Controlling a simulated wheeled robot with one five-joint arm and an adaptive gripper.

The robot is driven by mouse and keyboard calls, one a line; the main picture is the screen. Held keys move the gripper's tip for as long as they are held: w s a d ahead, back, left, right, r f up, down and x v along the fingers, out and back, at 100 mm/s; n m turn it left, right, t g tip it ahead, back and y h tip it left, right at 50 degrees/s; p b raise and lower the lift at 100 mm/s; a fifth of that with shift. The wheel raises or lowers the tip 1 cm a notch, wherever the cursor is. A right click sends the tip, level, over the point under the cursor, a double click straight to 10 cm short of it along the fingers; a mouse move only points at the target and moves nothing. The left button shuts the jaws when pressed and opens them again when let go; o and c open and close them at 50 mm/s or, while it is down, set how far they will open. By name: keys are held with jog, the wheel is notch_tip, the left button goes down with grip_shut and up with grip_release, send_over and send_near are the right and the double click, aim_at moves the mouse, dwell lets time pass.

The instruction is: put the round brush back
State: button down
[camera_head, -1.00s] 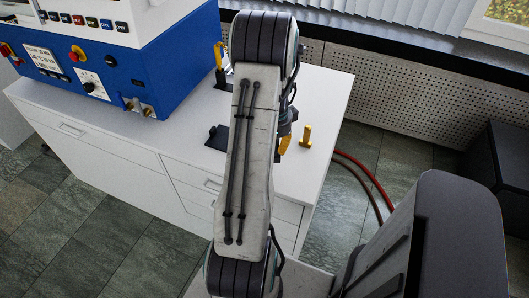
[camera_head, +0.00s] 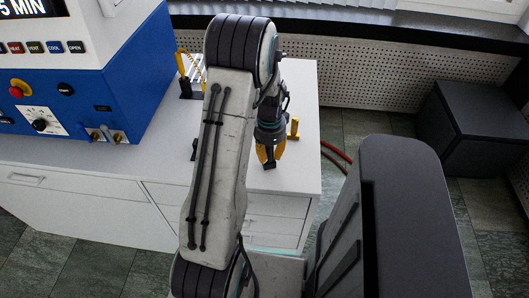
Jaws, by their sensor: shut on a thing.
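My gripper (camera_head: 269,158) hangs fingers-down over the right part of the white cabinet top (camera_head: 298,178). Its yellow fingers are shut on a small dark thing, which I take to be the round brush (camera_head: 269,165). The fingers hide most of it, so its shape and whether it touches the top cannot be told. A short yellow upright piece (camera_head: 293,128) stands just right of my gripper, apart from it. A dark holder (camera_head: 194,149) on the top is mostly hidden behind my arm.
A blue and white press machine (camera_head: 85,90) stands on the left of the cabinet. A yellow-handled tool on a black base (camera_head: 185,88) stands at the back. A red hose (camera_head: 335,152) lies right of the cabinet, and a dark box (camera_head: 475,125) stands at far right.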

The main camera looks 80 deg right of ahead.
jog(key=shift+f, duration=0.1)
jog(key=shift+f, duration=0.1)
jog(key=c, duration=1.2)
grip_release()
jog(key=shift+o, duration=0.2)
jog(key=shift+r, duration=0.5)
notch_tip(320, 180, up, 10)
jog(key=b, duration=0.3)
jog(key=shift+r, duration=0.2)
jog(key=shift+a+r+b, duration=0.15)
jog(key=shift+r+b, duration=0.2)
jog(key=shift+r, duration=0.2)
